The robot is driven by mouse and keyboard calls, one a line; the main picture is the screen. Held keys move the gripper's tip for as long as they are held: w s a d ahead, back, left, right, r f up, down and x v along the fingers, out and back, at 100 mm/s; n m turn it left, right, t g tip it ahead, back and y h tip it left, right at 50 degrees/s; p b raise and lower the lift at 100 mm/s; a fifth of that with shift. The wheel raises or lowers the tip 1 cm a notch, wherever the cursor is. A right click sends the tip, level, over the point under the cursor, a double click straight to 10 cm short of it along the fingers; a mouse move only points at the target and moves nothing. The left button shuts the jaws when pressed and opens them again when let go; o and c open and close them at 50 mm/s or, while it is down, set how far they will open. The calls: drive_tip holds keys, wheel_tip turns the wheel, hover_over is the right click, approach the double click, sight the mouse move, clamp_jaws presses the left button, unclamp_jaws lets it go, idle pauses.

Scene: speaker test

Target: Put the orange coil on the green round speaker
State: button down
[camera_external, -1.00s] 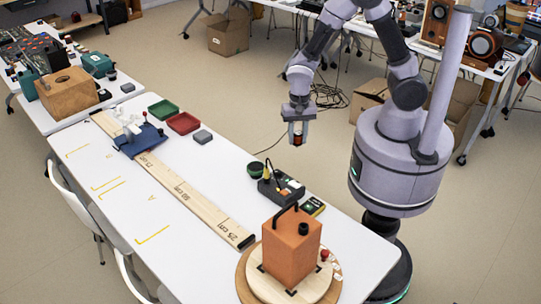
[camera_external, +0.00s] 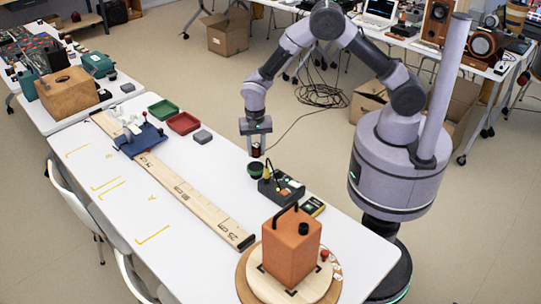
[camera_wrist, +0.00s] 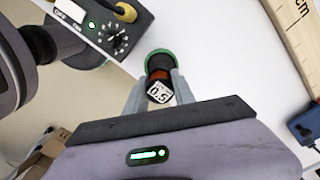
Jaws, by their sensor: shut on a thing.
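The green round speaker (camera_external: 255,170) stands near the table's far edge, beside a black box. In the wrist view its green rim (camera_wrist: 149,55) shows just beyond the fingertips. My gripper (camera_external: 256,151) points down over the speaker and is shut on the orange coil (camera_wrist: 158,74). The coil has an orange band, dark ends and a white label reading 0.5. In the external view the coil (camera_external: 256,151) shows small and dark between the fingers, close above the speaker. I cannot tell whether the two touch.
The black box (camera_external: 281,189) with a yellow plug and dial is close to the speaker's right. A wooden ruler plank (camera_external: 190,197) runs along the table. An orange box (camera_external: 291,250) stands on a round wooden board. Red (camera_external: 183,123) and green (camera_external: 163,110) trays lie farther back.

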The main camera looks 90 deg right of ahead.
sight(256, 157)
wheel_tip(256, 157, down, 4)
drive_tip(key=shift+w+r+b, duration=0.15)
drive_tip(key=shift+b, duration=0.75)
drive_tip(key=shift+r, duration=0.15)
drive_tip(key=c, duration=1.5)
unclamp_jaws()
drive_tip(key=shift+f, duration=0.25)
drive_tip(key=o, duration=0.4)
drive_tip(key=shift+r, duration=0.1)
drive_tip(key=shift+o, duration=0.2)
